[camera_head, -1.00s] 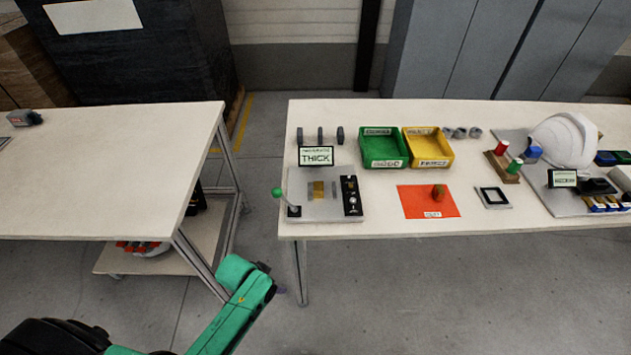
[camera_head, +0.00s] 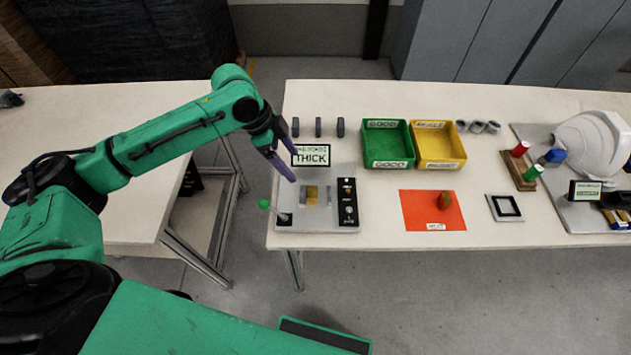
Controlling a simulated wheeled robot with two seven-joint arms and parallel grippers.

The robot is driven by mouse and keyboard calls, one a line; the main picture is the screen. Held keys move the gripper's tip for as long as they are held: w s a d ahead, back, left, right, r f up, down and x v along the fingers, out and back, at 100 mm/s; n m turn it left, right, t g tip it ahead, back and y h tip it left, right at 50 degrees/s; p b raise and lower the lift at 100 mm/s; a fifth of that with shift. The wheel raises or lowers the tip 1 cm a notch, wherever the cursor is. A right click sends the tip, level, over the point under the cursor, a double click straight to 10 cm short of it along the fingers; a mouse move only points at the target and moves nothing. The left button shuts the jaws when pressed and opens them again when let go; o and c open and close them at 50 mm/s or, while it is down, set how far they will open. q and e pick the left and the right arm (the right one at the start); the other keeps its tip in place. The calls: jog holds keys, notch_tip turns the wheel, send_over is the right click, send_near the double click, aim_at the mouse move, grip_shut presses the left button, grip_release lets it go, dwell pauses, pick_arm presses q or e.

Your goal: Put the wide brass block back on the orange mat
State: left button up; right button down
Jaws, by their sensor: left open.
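A brass-coloured block (camera_head: 312,195) sits on the grey fixture plate (camera_head: 290,226), between small grey pieces. The orange mat (camera_head: 418,212) lies to the right on the same table. A small brownish-olive object (camera_head: 444,201) stands on its right part. My left gripper (camera_head: 287,163) reaches in from the left with purple fingers, open and empty. Its fingertips are above the back left part of the fixture, apart from the brass block. My right gripper is not in view.
A sign reading THICK (camera_head: 311,157) stands behind the fixture, close to the fingers. A lever with a green knob (camera_head: 263,204) is at its left. Green (camera_head: 388,163) and yellow (camera_head: 436,163) bins stand behind the mat. Bare tabletop lies between fixture and mat.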

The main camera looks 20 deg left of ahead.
pick_arm(q)
jog(key=p, duration=0.2)
send_over(312, 191)
jog(key=s+a, duration=0.1)
jog(key=a, duration=0.1)
notch_tip(312, 191, down, 6)
jog(key=shift+s+d+f, duration=0.1)
jog(key=shift+s+f, duration=0.05)
jog(key=shift+f, duration=0.05)
jog(key=x, duration=0.2)
jog(key=p+x, duration=0.1)
jog(key=x, duration=0.2)
jog(key=shift+w+f, duration=0.35)
jog(key=shift+f, duration=0.35)
grip_shut()
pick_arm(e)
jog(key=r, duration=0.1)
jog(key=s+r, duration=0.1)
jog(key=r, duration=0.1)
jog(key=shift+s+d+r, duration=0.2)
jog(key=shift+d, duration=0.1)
